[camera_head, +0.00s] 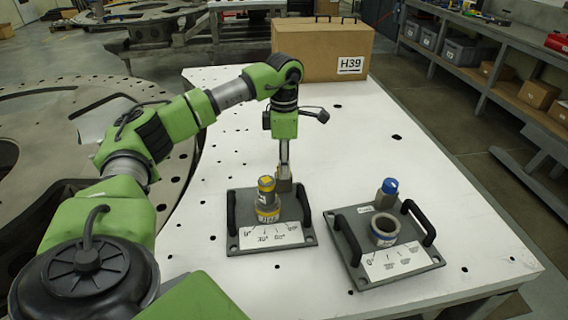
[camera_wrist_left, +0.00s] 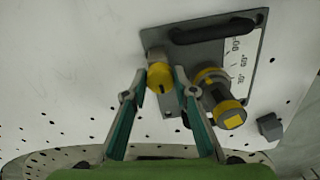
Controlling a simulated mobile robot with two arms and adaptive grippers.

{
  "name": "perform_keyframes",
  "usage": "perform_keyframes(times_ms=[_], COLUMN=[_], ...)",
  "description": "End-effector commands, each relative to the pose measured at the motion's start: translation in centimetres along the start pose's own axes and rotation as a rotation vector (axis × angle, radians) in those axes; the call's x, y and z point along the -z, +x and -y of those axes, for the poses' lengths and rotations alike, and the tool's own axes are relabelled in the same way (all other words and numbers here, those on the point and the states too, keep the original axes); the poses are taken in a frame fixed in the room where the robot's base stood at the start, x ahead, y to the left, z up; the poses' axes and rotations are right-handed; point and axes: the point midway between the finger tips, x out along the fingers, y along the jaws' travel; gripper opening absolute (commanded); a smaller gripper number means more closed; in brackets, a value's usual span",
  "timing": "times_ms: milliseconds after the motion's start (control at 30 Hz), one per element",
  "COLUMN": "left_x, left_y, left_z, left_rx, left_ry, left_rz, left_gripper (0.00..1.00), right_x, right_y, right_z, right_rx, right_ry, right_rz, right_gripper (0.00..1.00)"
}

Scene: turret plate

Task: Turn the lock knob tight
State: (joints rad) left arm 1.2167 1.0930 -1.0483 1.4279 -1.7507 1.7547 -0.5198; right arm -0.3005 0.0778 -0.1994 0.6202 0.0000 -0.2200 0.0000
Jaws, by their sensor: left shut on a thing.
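The left dark grey plate (camera_head: 237,243) lies on the white table and carries a yellow-banded turret (camera_head: 267,208) with a yellow-capped post and a white angle scale (camera_head: 271,236). My left gripper (camera_head: 284,172) points down at the plate's back, just behind the turret. In the left wrist view my left gripper (camera_wrist_left: 160,77) is shut on the yellow lock knob (camera_wrist_left: 159,75), one finger on each side of it. The turret also shows there (camera_wrist_left: 221,95), right of the fingers. In the head view the knob is mostly hidden. My right gripper is out of view.
A black handle (camera_head: 304,204) stands close beside my left gripper. A cardboard box H39 (camera_head: 320,52) stands at the table's back. The table between is clear.

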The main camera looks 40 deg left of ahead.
Motion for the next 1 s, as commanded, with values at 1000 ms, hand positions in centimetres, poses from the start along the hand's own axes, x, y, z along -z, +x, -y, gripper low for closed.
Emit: perform_keyframes(times_ms=[1000], left_x=[-0.01], left_y=[-0.05], left_z=[-0.02], left_rx=[-0.001], left_ry=[0.052], left_rz=[0.0], left_gripper=[0.43], right_x=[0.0], right_y=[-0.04], right_z=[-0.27], right_rx=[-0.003], right_ry=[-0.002], right_rz=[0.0], right_gripper=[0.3])
